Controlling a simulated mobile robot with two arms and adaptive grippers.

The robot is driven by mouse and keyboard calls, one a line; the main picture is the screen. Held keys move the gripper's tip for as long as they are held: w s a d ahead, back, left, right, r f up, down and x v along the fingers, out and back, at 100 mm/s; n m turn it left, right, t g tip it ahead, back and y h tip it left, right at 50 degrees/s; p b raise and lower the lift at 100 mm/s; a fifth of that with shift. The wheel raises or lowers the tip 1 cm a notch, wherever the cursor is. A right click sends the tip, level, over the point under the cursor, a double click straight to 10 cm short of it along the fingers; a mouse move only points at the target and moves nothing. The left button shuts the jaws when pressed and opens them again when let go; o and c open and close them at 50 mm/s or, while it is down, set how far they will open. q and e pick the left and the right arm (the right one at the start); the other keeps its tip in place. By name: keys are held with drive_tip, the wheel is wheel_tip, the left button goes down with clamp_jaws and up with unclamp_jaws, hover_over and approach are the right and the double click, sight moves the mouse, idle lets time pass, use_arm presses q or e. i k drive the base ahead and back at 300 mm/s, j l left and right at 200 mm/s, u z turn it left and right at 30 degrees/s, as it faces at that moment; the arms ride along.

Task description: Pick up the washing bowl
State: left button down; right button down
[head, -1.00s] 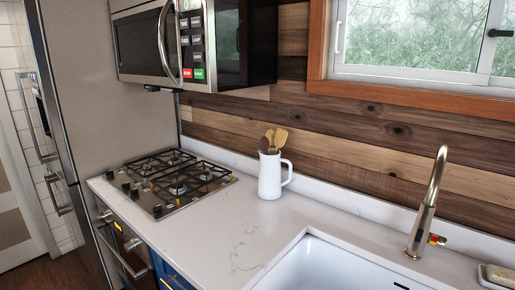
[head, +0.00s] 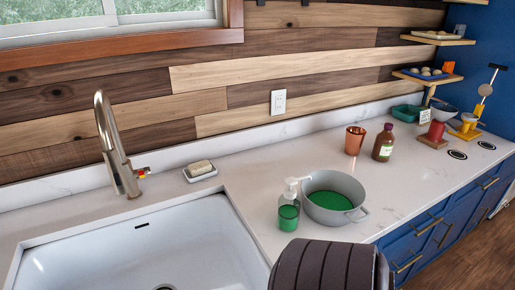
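Neither of my grippers shows in the head view.
A copper cup (head: 354,140) and brown bottle (head: 383,143) stand behind the bowl. A dark ribbed shape I cannot identify covers the bottom centre.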

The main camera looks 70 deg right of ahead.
sight(332, 198)
drive_tip(key=z, duration=2.7)
